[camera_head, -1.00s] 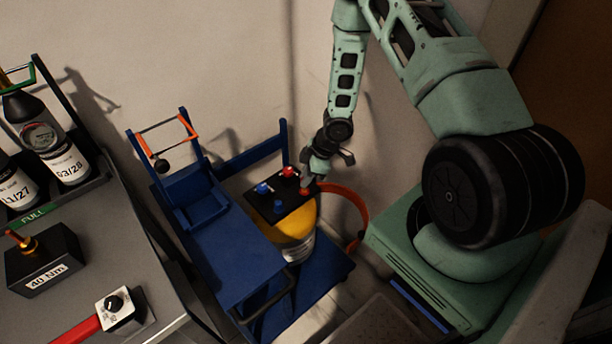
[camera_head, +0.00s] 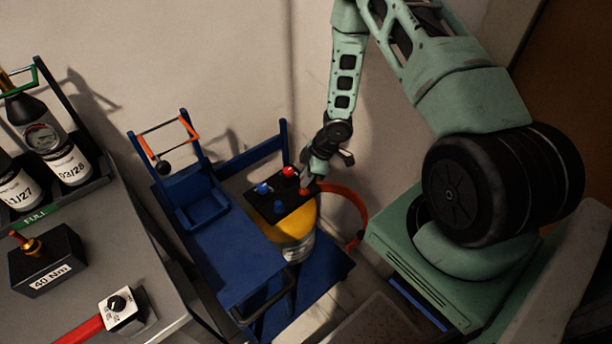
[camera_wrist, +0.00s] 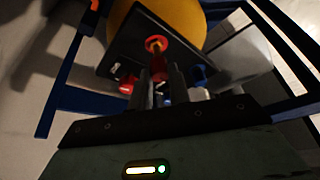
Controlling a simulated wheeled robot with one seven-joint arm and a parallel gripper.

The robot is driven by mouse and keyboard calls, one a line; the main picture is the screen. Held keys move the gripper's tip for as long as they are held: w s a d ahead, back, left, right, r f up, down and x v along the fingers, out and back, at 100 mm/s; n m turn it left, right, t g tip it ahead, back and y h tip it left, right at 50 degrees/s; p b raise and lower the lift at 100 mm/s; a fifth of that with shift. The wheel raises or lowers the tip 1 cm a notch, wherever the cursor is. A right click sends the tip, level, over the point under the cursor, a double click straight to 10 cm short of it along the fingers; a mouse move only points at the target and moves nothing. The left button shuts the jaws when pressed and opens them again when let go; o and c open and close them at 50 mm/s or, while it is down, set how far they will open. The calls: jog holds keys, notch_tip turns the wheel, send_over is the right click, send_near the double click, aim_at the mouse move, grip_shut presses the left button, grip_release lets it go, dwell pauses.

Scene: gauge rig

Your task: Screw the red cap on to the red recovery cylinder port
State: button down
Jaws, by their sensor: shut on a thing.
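The yellow recovery cylinder (camera_head: 293,252) stands on the blue cart and has a black plate (camera_head: 268,209) on top. The red port (camera_wrist: 156,43) shows in the wrist view as an orange-red ring with a yellowish centre; it is a small red spot under my gripper in the head view (camera_head: 304,191). My gripper (camera_wrist: 165,88) is shut on the red cap (camera_wrist: 159,70), a dark red piece at the fingertips. The cap overlaps the port's near edge in the wrist view; I cannot tell whether they touch or whether any thread is engaged.
A red knob (camera_head: 289,171) and blue knobs (camera_head: 263,188) stand on the plate close to my gripper. An orange strap (camera_head: 352,207) curves right of the cylinder. A grey bench (camera_head: 70,270) with bottles (camera_head: 62,160) and a 40 Nm box (camera_head: 45,262) is at left.

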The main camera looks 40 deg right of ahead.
jog(key=shift+f, duration=0.4)
jog(key=shift+f+b, duration=0.7)
jog(key=shift+b, duration=0.05)
jog(key=shift+f, duration=0.2)
dwell(0.7)
jog(key=shift+f+b, duration=0.1)
jog(key=shift+b, duration=0.25)
jog(key=shift+m+b, duration=0.4)
jog(key=shift+m, duration=0.1)
jog(key=shift+m+t+h+b, duration=0.45)
jog(key=shift+m+b, duration=0.55)
jog(key=shift+m, duration=0.3)
jog(key=shift+d+m+t+h+b, duration=0.1)
jog(key=shift+m+t+h+b, duration=0.2)
jog(key=shift+m, duration=0.5)
jog(key=shift+w, duration=0.1)
